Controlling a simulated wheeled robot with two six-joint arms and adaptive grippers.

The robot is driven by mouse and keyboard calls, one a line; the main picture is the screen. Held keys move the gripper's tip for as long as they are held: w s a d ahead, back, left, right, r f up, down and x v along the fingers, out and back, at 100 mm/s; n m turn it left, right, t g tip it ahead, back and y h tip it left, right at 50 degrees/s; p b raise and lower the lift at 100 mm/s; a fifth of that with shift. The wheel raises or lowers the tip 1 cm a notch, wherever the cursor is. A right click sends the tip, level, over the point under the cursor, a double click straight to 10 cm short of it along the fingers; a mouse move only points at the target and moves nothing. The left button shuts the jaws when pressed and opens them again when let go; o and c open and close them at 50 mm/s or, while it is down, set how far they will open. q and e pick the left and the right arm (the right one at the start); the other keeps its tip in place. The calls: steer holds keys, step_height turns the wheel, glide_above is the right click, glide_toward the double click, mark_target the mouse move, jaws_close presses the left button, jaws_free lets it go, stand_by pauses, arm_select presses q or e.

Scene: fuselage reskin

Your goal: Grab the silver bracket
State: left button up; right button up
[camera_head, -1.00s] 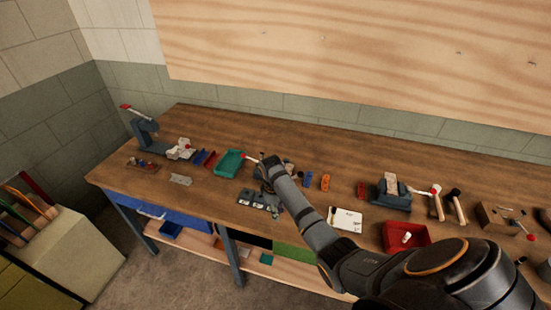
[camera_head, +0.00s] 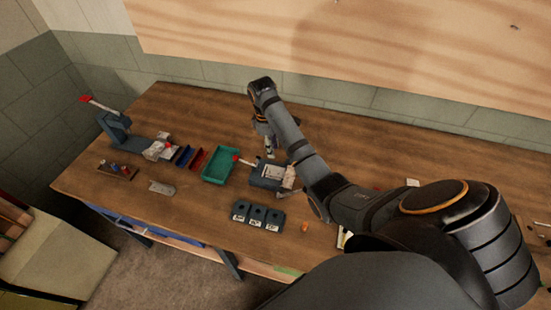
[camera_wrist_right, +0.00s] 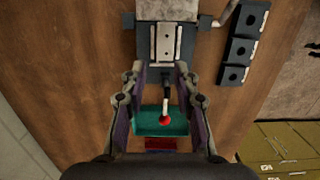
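A flat silver-grey piece (camera_head: 161,187) lies on the bench at the left in the head view and looks like the silver bracket. Another silver plate with two holes (camera_wrist_right: 165,42) sits on a dark clamp fixture in the right wrist view; I cannot tell whether it is part of the fixture. My right gripper (camera_wrist_right: 162,68) is open, its fingers apart at the near end of that plate, with nothing held. In the head view the right gripper (camera_head: 265,143) is small and partly hidden by its arm, above the bench behind the fixture. My left gripper is not in view.
The dark clamp fixture (camera_head: 268,172) has a red-tipped lever (camera_head: 238,159). Left of it stand a teal tray (camera_head: 220,166) and red and blue bins (camera_head: 192,158). Dark holed blocks (camera_head: 258,216) lie in front. Another clamp (camera_head: 115,124) stands far left.

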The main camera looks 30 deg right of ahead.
steer(key=b, duration=0.3)
glide_above(276, 167)
steer(key=f, duration=0.2)
steer(key=w+f, duration=0.1)
steer(key=f, duration=0.1)
steer(key=shift+a+f, duration=0.15)
steer(key=shift+f, duration=0.05)
steer(key=shift+w+f, duration=0.15)
steer(key=shift+f, duration=0.4)
steer(key=f+b, duration=0.1)
steer(key=s+f+b, duration=0.1)
steer(key=b, duration=0.1)
steer(key=shift+f, duration=0.35)
steer(key=shift+d+f+b, duration=0.2)
steer(key=shift+f+b, duration=0.45)
steer(key=shift+f, duration=0.25)
steer(key=shift+r, duration=0.2)
jaws_close()
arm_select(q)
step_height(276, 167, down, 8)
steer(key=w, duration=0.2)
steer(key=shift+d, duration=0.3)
